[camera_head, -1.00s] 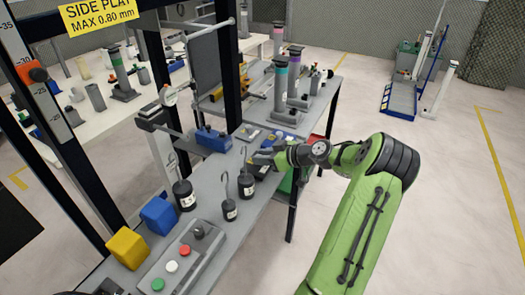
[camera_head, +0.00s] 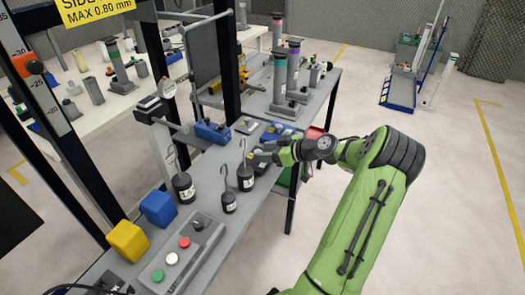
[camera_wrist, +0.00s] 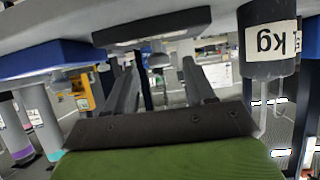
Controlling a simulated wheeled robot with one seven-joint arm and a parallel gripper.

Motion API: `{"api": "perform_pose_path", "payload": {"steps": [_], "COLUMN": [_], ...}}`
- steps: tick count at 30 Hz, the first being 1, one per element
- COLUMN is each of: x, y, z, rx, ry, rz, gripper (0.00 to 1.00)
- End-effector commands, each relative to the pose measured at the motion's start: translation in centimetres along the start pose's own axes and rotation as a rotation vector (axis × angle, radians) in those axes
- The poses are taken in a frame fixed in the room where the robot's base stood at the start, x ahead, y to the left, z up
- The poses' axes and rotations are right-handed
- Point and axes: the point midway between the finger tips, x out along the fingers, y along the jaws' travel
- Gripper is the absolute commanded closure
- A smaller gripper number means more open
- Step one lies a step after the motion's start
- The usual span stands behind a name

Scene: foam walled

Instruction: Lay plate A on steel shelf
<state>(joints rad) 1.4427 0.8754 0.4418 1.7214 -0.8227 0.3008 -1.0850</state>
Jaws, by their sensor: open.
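My gripper (camera_head: 265,155) is over the long grey bench in the head view, just behind a black hooked weight. I cannot tell plate A for certain. A small flat grey plate (camera_head: 246,127) lies on the bench beyond the gripper, and a dark flat piece (camera_wrist: 150,28) shows ahead of the fingers in the wrist view. No label can be read on either. I cannot tell which surface is the steel shelf; the grey bench top (camera_head: 208,182) is the nearest one.
Black hooked weights (camera_head: 184,188) stand close to the gripper; one (camera_wrist: 268,45) is beside it in the wrist view. A blue box (camera_head: 213,132), a blue block (camera_head: 158,208), a yellow block (camera_head: 127,240) and a button box (camera_head: 183,255) crowd the bench. Dark upright posts (camera_head: 228,65) rise behind.

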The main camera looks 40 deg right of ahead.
Motion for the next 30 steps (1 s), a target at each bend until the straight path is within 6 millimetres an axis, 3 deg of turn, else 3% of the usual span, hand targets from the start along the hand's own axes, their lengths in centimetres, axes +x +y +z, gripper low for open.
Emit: {"api": "perform_pose_path", "payload": {"steps": [6, 12, 30], "x": [-6.4, -9.7, -10.2], "y": [0.1, 0.0, 0.0], "z": [-0.3, -0.2, -0.1], "rx": [0.001, 0.000, -0.001], "ry": [-0.001, 0.000, 0.001], "rz": [0.007, 0.003, 0.001], "gripper": [0.46, 0.46, 0.46]}}
